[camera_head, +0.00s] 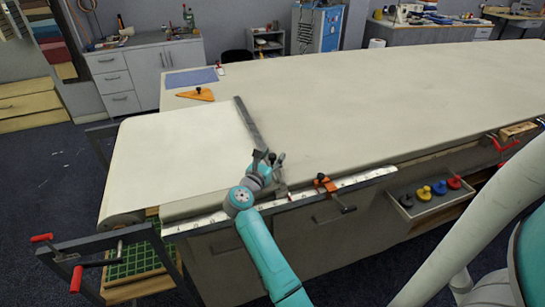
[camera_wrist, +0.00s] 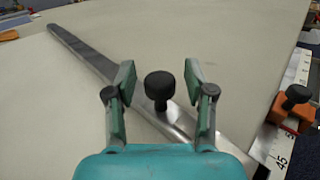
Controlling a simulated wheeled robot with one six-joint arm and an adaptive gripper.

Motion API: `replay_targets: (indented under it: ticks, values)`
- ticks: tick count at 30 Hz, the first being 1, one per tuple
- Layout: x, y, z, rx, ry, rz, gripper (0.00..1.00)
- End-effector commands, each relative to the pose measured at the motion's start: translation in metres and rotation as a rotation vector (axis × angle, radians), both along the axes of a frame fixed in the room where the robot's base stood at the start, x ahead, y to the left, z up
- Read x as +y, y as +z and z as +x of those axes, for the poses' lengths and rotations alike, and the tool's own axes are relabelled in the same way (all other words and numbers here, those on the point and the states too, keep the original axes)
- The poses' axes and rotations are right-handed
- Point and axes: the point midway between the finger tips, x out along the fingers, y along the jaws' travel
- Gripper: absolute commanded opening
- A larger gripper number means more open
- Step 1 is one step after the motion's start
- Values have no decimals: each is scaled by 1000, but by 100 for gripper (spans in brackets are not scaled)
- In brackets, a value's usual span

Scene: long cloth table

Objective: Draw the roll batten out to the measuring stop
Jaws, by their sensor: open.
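The roll batten (camera_head: 247,120) is a long grey metal bar lying slantwise on the pale cloth, along the right edge of the white sheet (camera_head: 180,150). In the wrist view the batten (camera_wrist: 90,55) carries a black knob (camera_wrist: 159,88) near its close end. My gripper (camera_head: 268,157) is over this near end. In the wrist view my gripper (camera_wrist: 159,80) is open, one finger on each side of the knob, with gaps visible. An orange stop with a black knob (camera_head: 322,183), apparently the measuring stop, sits on the white ruler (camera_head: 360,180), right of the batten; the wrist view shows it too (camera_wrist: 287,110).
The long table (camera_head: 400,95) is clear to the right of the batten. An orange triangular tool (camera_head: 196,94) and a blue mat (camera_head: 190,77) lie at the far left. A tray (camera_head: 408,208) with coloured knobbed pieces hangs below the front edge. A red-handled frame (camera_head: 75,262) stands front left.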

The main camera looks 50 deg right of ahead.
Motion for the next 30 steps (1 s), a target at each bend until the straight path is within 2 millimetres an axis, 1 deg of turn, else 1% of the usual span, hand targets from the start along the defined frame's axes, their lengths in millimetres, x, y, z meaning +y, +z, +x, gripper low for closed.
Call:
replay_targets:
  ticks: [1,2,3,5,6,7,14,17,24,27,30]
  values:
    - [0,0,0,0,0,0,46]
    - [0,0,0,0,0,0,39]
    - [0,0,0,0,0,0,29]
    - [0,0,0,0,0,0,14]
    - [0,0,0,0,0,0,4]
    - [0,0,0,0,0,0,0]
    - [-3,0,-2,0,-1,0,0]
    - [-15,0,-10,0,-3,1,0]
    - [-60,0,-41,0,-5,1,0]
    - [-73,0,-50,0,-4,1,0]
    - [-80,0,-54,0,-2,0,0]
